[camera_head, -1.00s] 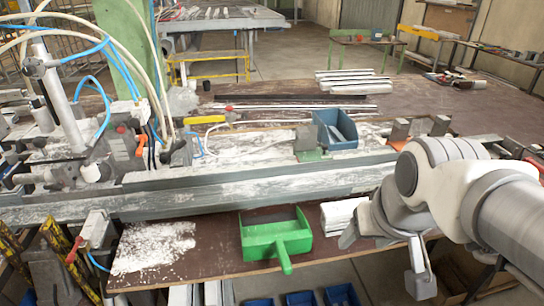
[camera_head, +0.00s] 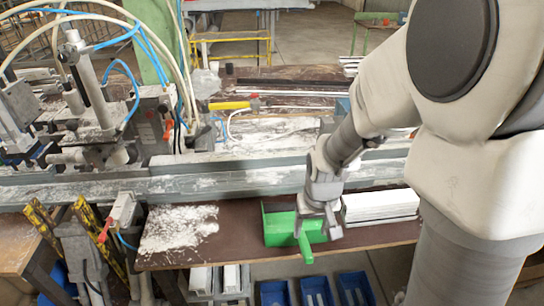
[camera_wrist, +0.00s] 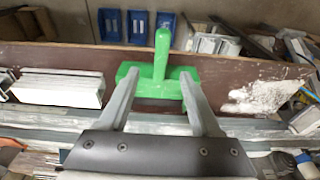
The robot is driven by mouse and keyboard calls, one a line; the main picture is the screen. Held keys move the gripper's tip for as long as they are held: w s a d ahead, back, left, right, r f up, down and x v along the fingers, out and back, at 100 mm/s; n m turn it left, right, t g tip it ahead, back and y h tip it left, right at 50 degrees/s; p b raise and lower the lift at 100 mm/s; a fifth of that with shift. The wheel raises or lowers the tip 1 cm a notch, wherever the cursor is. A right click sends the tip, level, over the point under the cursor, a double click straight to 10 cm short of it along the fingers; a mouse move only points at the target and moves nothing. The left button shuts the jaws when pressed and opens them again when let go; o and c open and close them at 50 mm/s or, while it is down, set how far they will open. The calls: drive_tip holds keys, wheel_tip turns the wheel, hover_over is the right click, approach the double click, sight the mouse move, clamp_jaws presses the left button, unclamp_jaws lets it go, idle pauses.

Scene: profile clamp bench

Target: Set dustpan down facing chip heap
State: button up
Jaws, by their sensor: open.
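The green dustpan (camera_head: 279,230) lies on the brown bench top near its front edge. Its handle points toward the front edge and its pan lies toward the grey rail. The white chip heap (camera_head: 180,228) is spread on the bench to the left of the dustpan, with bare bench between them. My gripper (camera_head: 322,232) is at the dustpan's right side in the head view and hides part of it. In the wrist view my open fingers (camera_wrist: 158,78) spread over the green dustpan (camera_wrist: 150,82), either side of the handle's base. I cannot tell whether they touch it.
The long grey clamp rail (camera_head: 240,182) runs behind the dustpan. A stack of white profiles (camera_head: 380,206) lies to the right. Blue bins (camera_head: 315,290) stand below the front edge. Clamps and hoses (camera_head: 110,150) crowd the left. A yellow-handled tool (camera_head: 230,104) lies behind.

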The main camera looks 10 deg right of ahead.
sight(306, 245)
drive_tip(key=shift+w+a+f, duration=0.1)
drive_tip(key=shift+a+f, duration=0.05)
drive_tip(key=shift+f, duration=0.15)
drive_tip(key=f+b, duration=0.2)
drive_tip(key=f, duration=0.1)
drive_tip(key=w+f+b, duration=0.1)
drive_tip(key=f+b, duration=0.4)
drive_tip(key=f, duration=0.1)
drive_tip(key=shift+w, duration=0.15)
idle(0.3)
clamp_jaws()
idle(1.2)
drive_tip(key=shift+r, duration=0.2)
